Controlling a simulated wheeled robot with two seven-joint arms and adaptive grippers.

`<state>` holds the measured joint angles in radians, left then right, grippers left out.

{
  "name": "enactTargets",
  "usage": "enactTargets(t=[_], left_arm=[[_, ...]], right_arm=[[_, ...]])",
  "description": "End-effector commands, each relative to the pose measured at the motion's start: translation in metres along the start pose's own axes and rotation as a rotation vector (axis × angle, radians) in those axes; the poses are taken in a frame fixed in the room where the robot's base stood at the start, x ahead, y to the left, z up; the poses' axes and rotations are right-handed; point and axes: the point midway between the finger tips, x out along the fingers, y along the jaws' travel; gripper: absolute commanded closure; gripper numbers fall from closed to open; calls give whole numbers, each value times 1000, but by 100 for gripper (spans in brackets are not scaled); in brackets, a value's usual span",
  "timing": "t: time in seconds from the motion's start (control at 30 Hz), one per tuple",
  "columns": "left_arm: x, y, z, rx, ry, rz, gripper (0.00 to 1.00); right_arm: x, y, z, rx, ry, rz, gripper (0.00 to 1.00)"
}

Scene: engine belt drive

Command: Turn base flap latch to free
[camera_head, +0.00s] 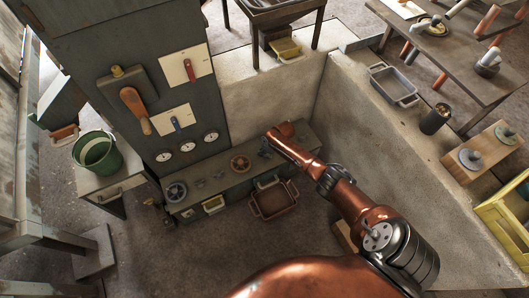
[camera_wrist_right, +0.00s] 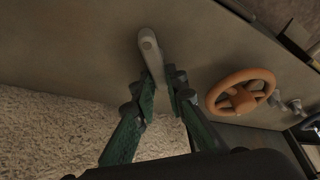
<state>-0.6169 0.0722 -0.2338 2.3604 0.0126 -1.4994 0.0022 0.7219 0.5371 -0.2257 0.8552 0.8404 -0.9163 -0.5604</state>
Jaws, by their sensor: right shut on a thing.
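The latch (camera_wrist_right: 150,48) is a small grey lever with a rounded pivot end, on a flat grey-brown panel in the right wrist view. My right gripper (camera_wrist_right: 164,88) has green fingers on either side of the lever's lower end and is shut on it. In the head view my right gripper (camera_head: 264,149) is at the far right end of the low bench, and the latch is too small or hidden to make out there. My left gripper is not in view.
An orange handwheel (camera_wrist_right: 241,92) is right of the latch in the wrist view; the head view also shows it (camera_head: 240,163). A grey handwheel (camera_head: 176,191) is at the bench's left end. A brown tray (camera_head: 272,211) is below the bench front. A concrete wall (camera_head: 398,140) is at right.

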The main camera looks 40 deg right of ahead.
Motion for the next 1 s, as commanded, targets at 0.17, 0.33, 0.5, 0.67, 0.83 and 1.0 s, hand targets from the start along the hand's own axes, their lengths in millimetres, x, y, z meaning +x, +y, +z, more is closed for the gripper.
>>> enactTargets(t=[0.17, 0.33, 0.5, 0.67, 0.83, 1.0], left_arm=[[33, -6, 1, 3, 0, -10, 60], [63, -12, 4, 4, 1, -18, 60], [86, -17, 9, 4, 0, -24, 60], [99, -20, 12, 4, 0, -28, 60], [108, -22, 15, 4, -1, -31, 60], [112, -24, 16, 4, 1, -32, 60]], right_arm=[[-3, 0, -3, 132, 4, 54, 100], [-3, 2, -3, 277, 3, 113, 100], [-2, 4, -2, 408, 3, 168, 100], [-2, 5, -1, 512, 2, 210, 100], [-1, 6, 0, 590, 2, 243, 100], [-1, 7, 1, 637, 1, 263, 100]])
